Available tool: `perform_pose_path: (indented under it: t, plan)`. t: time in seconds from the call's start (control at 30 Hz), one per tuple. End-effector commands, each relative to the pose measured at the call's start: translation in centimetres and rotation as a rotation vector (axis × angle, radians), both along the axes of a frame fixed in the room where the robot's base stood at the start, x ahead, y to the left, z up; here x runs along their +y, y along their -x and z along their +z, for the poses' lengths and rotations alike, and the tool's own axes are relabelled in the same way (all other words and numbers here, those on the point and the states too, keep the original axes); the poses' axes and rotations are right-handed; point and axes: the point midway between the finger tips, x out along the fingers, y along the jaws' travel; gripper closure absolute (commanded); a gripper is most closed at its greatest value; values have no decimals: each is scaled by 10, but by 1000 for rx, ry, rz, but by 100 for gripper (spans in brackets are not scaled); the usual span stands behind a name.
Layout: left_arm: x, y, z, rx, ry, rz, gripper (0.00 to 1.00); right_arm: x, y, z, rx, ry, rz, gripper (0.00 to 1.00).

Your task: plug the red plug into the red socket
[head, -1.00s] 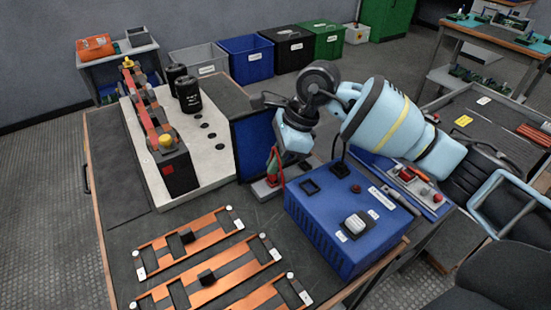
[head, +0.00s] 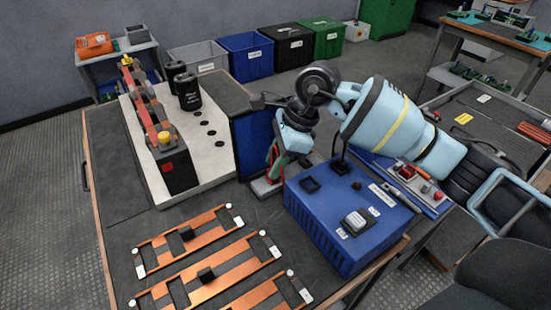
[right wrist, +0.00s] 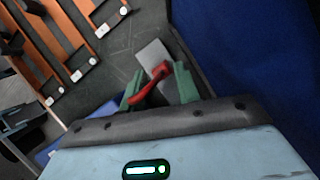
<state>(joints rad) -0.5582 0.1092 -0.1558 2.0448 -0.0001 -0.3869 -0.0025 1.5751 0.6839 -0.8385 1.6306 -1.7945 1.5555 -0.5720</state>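The red plug (right wrist: 158,72), with a red lead curving to lower left, shows between the green fingers in the right wrist view. It is over a pale plate (right wrist: 152,55); whether it touches the plate is unclear. My right gripper (right wrist: 158,86) has its fingers apart, with a gap beside the plug on the left. In the head view my right gripper (head: 274,164) points down beside the blue box, with red at its tips. My left gripper is not in view.
The blue box (head: 335,235) stands close right of my right gripper. The capacitor bank's pale base (head: 208,165) is to the left, with black cylinders (head: 188,95) at its back. Copper bars (head: 200,255) lie at the front. A dark bare strip lies between.

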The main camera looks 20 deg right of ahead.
Motion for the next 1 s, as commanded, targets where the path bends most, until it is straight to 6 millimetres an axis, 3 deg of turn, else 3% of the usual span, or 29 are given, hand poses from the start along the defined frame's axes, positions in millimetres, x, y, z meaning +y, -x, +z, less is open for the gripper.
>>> perform_pose_path:
  t: [0.4, 0.47, 0.57, 0.6, 0.7, 1.0]
  plan:
    - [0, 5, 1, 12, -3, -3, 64, 0, 0, 0, 0, 0, 0, 68]
    - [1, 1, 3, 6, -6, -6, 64, 0, 0, 0, 0, 0, 0, 68]
    - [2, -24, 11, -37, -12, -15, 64, -1, 0, 2, -1, -1, 0, 68]
    - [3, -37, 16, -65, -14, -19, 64, -5, 0, 14, -6, -1, -2, 68]
    - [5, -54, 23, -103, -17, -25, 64, -13, 2, 33, -6, -1, -2, 68]
    - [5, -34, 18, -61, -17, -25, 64, -28, 7, 67, -1, 0, -2, 68]
